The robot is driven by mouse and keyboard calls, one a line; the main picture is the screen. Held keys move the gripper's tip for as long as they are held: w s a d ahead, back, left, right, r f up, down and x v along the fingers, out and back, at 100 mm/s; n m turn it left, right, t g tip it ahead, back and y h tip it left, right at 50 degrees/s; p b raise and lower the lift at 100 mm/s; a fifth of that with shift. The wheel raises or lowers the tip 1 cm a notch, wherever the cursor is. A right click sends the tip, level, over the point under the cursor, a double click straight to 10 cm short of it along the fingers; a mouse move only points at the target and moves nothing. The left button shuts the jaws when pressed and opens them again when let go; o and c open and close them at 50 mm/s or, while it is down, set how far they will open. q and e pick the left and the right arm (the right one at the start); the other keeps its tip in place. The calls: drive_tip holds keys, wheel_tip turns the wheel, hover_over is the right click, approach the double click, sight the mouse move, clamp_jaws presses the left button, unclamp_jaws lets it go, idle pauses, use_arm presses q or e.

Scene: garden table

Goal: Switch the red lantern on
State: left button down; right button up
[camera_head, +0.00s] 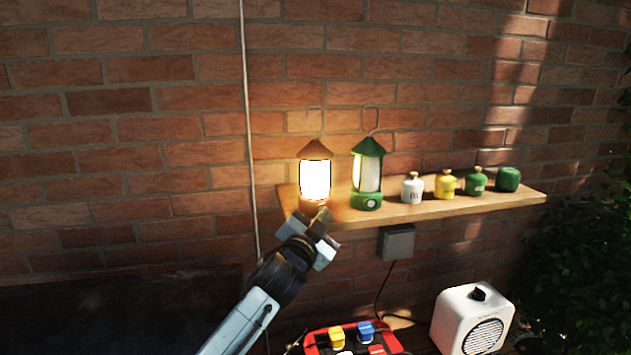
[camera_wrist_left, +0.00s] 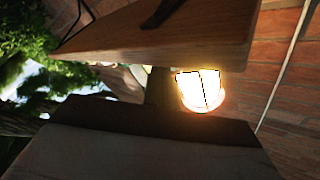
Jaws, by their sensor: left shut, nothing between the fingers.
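The red lantern (camera_head: 315,178) stands upright near the left end of the wooden shelf (camera_head: 450,203). Its panes glow bright white and light the brick behind it. My left gripper (camera_head: 323,216) is shut and empty at the foot of this lantern, and it hides part of the base. I cannot tell whether the fingertips touch it. My right gripper is in neither view.
A green lantern (camera_head: 367,172) stands just right of the lit one, its panes much dimmer. White, yellow and green canisters (camera_head: 445,185) line the shelf further right. Below are a grey box (camera_head: 397,242), a white speaker-like box (camera_head: 474,318) and a red tray (camera_head: 318,345).

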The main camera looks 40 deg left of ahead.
use_arm(q)
drive_tip(key=shift+s+d, duration=0.3)
drive_tip(key=shift+d, duration=0.15)
drive_tip(key=s+d+p, duration=0.1)
drive_tip(key=s+d, duration=0.2)
drive_tip(key=d, duration=0.2)
idle(0.5)
